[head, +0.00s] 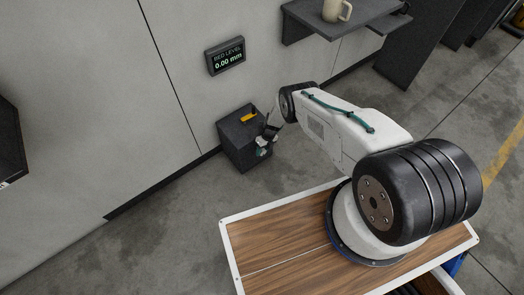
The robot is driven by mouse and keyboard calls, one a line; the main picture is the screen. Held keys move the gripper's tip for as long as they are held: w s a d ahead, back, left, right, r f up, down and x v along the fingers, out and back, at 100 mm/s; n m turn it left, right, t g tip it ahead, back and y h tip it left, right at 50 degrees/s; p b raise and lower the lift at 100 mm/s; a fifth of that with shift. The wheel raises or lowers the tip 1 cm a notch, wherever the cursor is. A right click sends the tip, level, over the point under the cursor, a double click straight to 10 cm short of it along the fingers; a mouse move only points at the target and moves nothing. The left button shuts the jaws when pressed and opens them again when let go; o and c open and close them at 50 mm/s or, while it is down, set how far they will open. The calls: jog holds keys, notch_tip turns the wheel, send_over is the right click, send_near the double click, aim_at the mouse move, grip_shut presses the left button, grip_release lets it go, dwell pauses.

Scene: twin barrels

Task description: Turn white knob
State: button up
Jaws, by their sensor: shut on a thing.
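A small white knob (261,142) shows at the box's right-hand side, partly covered by my gripper. My gripper (264,139) is at the end of my white arm, which reaches in from the right. It is shut on the white knob; the fingertips are small and dark here, and the exact grip is hard to see. A pale teal patch (262,152) shows just below.
A yellow-orange piece (249,117) lies on top of the box, left of my gripper. A dark wall shelf (345,22) with a beige mug (336,10) is above and right. Open concrete floor (165,220) lies left and in front of the box.

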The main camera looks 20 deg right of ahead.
jog(key=shift+d, duration=0.1)
jog(key=o, duration=1)
jog(key=shift+c, duration=0.2)
jog(key=v, duration=0.7)
jog(key=shift+d+r, duration=0.2)
jog(key=shift+r, duration=0.15)
